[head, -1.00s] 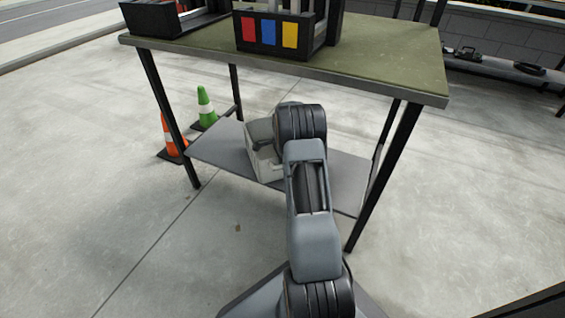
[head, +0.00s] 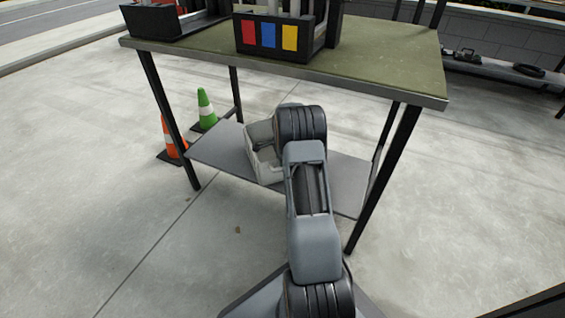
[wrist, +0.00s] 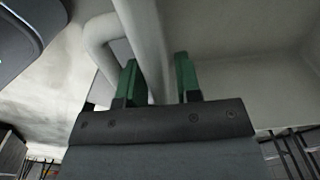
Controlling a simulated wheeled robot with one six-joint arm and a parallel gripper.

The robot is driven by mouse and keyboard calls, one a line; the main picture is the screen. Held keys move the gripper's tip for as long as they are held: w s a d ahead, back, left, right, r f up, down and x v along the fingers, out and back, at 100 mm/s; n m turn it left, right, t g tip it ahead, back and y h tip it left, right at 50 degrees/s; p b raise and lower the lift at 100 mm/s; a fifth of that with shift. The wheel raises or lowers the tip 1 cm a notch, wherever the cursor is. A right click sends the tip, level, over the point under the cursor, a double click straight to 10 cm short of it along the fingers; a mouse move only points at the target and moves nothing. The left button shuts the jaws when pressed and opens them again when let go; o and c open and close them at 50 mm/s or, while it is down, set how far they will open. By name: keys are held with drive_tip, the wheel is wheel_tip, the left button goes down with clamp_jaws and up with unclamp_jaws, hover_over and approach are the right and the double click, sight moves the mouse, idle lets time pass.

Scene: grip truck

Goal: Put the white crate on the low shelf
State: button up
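The white crate (head: 267,171) sits on the low grey shelf (head: 215,149) under the table, left of the shelf's middle. My arm hides its right part. My gripper (wrist: 157,82) shows in the wrist view with two green fingers standing apart. A pale rim of the crate (wrist: 148,40) passes between the fingers, with visible room beside it, so the gripper looks open around the rim. In the head view my arm covers most of the gripper, and the fingertips are hidden.
The green-topped table (head: 385,72) stands above the shelf, with a dark bin with coloured squares (head: 268,37) on it. An orange cone (head: 172,141) and a green cone (head: 204,108) stand left of the shelf. The shelf's right end (head: 345,180) is bare.

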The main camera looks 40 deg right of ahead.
drive_tip(key=shift+n, duration=0.4)
drive_tip(key=r+p, duration=0.1)
drive_tip(key=r, duration=0.2)
drive_tip(key=a+r+p, duration=0.1)
drive_tip(key=r, duration=0.1)
drive_tip(key=r+p, duration=0.1)
drive_tip(key=r, duration=0.2)
drive_tip(key=shift+a+r, duration=0.15)
drive_tip(key=shift+r, duration=0.15)
drive_tip(key=s+a+r+n+t, duration=0.1)
drive_tip(key=s+a+r+n, duration=0.2)
drive_tip(key=a+r+n, duration=0.5)
drive_tip(key=s+a+r+n, duration=0.3)
drive_tip(key=s+a+n, duration=0.3)
drive_tip(key=s+a, duration=0.3)
drive_tip(key=s+a+r+n+t, duration=0.1)
drive_tip(key=s+a+r+n, duration=0.1)
drive_tip(key=s+a+n, duration=0.4)
drive_tip(key=s+a, duration=0.3)
drive_tip(key=s, duration=0.1)
drive_tip(key=shift+r+n+t, duration=0.3)
drive_tip(key=shift+r, duration=0.1)
drive_tip(key=shift+w, duration=0.1)
